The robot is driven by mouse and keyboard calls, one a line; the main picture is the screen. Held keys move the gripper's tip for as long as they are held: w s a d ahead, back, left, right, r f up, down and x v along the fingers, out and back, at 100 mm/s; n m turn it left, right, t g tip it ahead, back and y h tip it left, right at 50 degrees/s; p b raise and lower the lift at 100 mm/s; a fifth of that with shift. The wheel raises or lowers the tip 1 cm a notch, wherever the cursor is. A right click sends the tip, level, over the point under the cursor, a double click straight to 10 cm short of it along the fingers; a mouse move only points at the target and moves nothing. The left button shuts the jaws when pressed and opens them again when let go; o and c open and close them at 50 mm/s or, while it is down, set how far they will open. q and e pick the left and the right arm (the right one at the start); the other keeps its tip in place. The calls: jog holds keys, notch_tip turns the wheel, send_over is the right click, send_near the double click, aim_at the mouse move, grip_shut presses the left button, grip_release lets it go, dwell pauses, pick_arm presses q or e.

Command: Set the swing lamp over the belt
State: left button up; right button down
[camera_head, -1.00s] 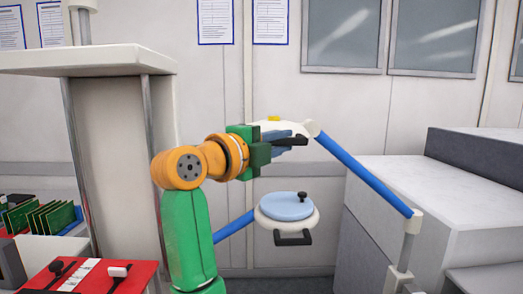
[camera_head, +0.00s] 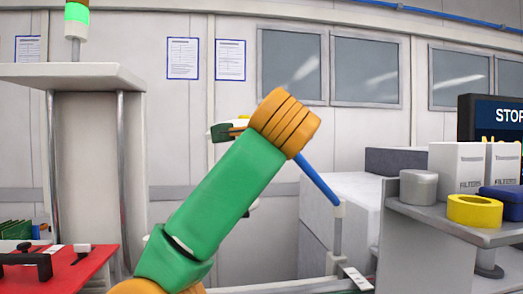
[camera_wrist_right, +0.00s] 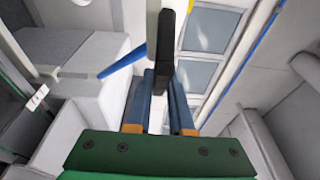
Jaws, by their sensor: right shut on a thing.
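The swing lamp's blue arm (camera_head: 320,180) slopes down to the right from behind my arm to a pale post (camera_head: 338,230). It also shows in the right wrist view (camera_wrist_right: 122,63). My right gripper shows in the right wrist view (camera_wrist_right: 164,75), its blue fingers shut on the lamp's black handle (camera_wrist_right: 166,38). In the head view my green and orange arm hides most of the lamp head and the gripper; only a bit of the green gripper body shows at the arm's left. My left gripper is not in view. I cannot make out the belt clearly.
A grey stand at right carries a yellow ring (camera_head: 475,211), white filter boxes (camera_head: 456,167) and a grey canister (camera_head: 418,187). A red fixture (camera_head: 70,268) is at lower left, beside a tall white stand (camera_head: 70,77). Pale grey blocks (camera_head: 345,190) stand behind the lamp post.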

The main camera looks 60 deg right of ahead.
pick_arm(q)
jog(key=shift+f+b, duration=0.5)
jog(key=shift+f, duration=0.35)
pick_arm(e)
jog(key=shift+s+a+n+t, duration=0.1)
jog(key=shift+s+n+t, duration=0.35)
jog(key=shift+s, duration=0.95)
jog(key=c, duration=0.8)
grip_release()
pick_arm(q)
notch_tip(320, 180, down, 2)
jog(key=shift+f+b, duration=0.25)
jog(key=shift+b, duration=0.95)
pick_arm(e)
jog(key=v, duration=0.7)
jog(key=shift+s, duration=0.1)
jog(key=shift+r, duration=0.1)
